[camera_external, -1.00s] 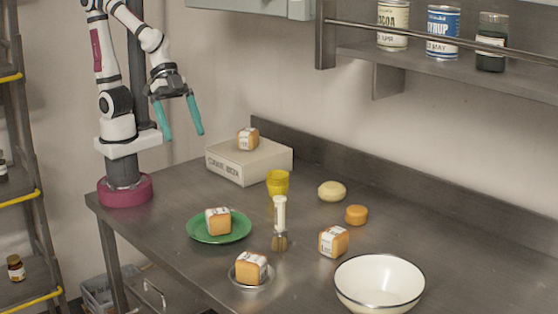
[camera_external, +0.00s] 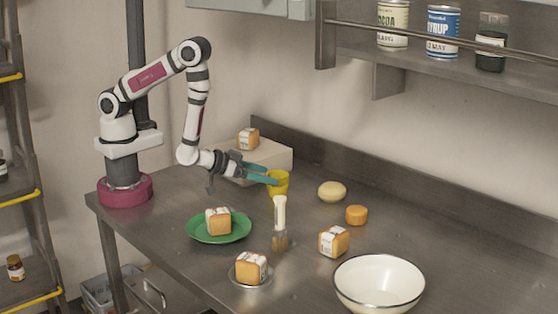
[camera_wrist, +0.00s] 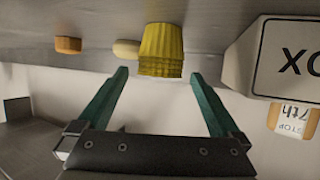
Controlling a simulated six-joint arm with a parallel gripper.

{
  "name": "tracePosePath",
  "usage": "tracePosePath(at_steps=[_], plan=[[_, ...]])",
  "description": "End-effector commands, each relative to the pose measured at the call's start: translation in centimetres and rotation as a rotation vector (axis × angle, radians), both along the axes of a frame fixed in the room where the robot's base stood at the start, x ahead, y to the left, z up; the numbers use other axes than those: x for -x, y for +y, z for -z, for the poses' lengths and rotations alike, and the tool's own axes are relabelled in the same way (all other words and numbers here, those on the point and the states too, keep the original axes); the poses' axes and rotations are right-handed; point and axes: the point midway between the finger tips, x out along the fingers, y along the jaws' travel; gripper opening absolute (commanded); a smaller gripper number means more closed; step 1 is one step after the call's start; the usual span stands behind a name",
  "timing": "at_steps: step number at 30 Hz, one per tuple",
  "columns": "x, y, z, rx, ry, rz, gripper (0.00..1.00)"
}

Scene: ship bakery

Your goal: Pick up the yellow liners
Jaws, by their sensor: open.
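The yellow liners (camera_external: 280,184) are a ribbed, cup-shaped stack on the steel worktop, in front of the cake box. In the wrist view the yellow liners (camera_wrist: 162,50) appear at the top centre, ahead of and between the two teal fingers. My gripper (camera_external: 262,174) is low over the worktop, level and pointing right toward the liners, its fingertips beside them. It is open and empty; the wrist view shows the gripper (camera_wrist: 160,80) with its fingers wide apart. I cannot tell whether a fingertip touches the liners.
The cake box (camera_external: 270,156) bears a wrapped loaf (camera_external: 248,139), close behind my gripper. A green plate (camera_external: 205,238) with a loaf, a pale round bun (camera_external: 332,191), an orange round (camera_external: 357,215) and a white bowl (camera_external: 379,283) lie around.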

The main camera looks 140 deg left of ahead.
Motion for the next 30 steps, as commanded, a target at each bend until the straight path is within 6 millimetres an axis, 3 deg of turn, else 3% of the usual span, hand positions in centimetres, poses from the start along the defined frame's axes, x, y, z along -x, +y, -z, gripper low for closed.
tracePosePath(at_steps=[11,19,30], plan=[[-2.2,5.5,2.5,-0.001,0.001,-0.003,1.00],[-2.5,6.1,2.7,-0.002,0.002,0.000,1.00],[-2.5,6.1,2.7,-0.002,0.002,-0.001,0.33]])
